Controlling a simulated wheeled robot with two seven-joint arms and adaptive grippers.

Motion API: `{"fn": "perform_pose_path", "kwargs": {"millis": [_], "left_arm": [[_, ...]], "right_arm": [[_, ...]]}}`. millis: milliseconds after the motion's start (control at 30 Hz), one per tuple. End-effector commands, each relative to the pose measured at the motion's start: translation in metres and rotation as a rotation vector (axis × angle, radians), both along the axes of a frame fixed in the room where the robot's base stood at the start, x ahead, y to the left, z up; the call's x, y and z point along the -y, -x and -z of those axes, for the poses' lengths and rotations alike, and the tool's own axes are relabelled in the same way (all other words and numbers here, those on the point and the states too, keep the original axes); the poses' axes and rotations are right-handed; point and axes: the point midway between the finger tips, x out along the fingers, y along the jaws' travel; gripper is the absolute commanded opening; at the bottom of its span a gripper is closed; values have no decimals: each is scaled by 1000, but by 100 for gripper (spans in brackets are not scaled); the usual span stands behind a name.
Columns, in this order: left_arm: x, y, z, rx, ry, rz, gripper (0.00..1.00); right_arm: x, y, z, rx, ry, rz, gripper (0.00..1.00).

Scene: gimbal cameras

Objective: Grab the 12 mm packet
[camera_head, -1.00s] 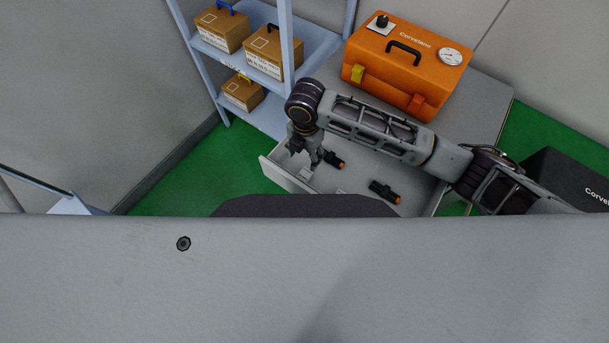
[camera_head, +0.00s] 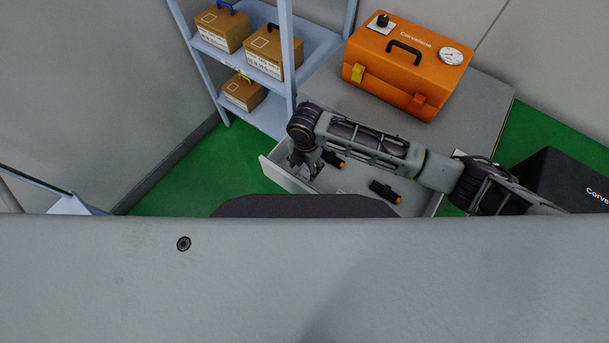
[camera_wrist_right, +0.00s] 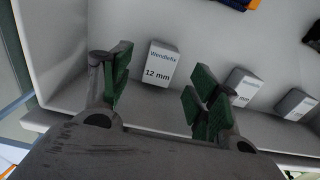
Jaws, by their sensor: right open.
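The 12 mm packet (camera_wrist_right: 160,64) is a small white box with printed text, lying in the open drawer (camera_head: 283,178). In the right wrist view it sits between and just beyond the fingertips of my right gripper (camera_wrist_right: 158,88). The green-padded fingers are apart and do not visibly touch it. In the head view my right gripper (camera_head: 306,166) points down into the left end of the drawer; the packet cannot be made out clearly there. My left gripper is not in view.
Two more white packets, one here (camera_wrist_right: 242,87) and one here (camera_wrist_right: 296,103), lie to the right. Dark tools with orange tips (camera_head: 385,192) lie in the drawer. An orange case (camera_head: 405,65) stands behind; a shelf with boxes (camera_head: 272,52) is at left.

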Motion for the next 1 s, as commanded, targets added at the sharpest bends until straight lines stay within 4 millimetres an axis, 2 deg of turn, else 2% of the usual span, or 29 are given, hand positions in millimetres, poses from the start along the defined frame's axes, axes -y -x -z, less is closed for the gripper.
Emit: {"fn": "perform_pose_path", "kwargs": {"millis": [167,600,1000], "left_arm": [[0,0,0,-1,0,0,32],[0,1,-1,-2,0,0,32],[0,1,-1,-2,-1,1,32]], "right_arm": [[-1,2,6,-1,0,1,61],[-2,7,48,0,1,1,61],[-2,7,52,1,1,0,61]]}}
